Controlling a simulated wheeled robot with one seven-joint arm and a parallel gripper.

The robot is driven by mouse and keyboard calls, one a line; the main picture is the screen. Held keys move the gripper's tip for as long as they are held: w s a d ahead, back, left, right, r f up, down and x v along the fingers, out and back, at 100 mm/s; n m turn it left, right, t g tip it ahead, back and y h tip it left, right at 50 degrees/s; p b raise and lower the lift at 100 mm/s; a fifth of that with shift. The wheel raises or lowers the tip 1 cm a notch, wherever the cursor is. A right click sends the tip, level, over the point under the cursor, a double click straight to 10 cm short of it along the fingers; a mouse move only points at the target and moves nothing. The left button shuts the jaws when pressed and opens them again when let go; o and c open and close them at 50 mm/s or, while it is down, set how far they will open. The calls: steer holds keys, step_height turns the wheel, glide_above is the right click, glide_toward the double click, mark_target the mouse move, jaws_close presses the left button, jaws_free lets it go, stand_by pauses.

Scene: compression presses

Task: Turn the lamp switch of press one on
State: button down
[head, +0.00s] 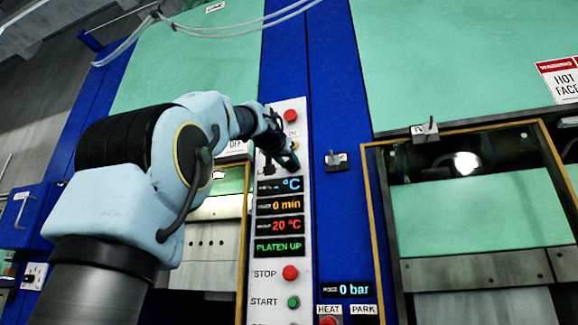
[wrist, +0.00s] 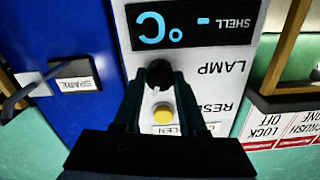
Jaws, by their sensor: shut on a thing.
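The lamp switch (wrist: 158,73) is a black round knob on the white control panel, beside the LAMP lettering, which appears upside down in the wrist view. My gripper (wrist: 161,80) has a finger on each side of the knob and is shut on it. The knob's pointer direction cannot be made out.
A yellow button (wrist: 163,114) sits close to the knob, between my fingers. The SHELL display (wrist: 190,25) borders it. A grey SPARE switch (head: 336,160) is on the blue column to the right. Red (head: 290,272) and green (head: 293,302) buttons are lower. A lamp (head: 465,163) glows in the right-hand opening.

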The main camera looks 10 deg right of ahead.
steer(key=shift+m, duration=0.7)
steer(key=shift+c, duration=2.3)
jaws_free()
steer(key=b+v, duration=0.5)
steer(key=v, duration=0.5)
steer(key=shift+s+a, duration=0.15)
steer(key=shift+s, duration=0.25)
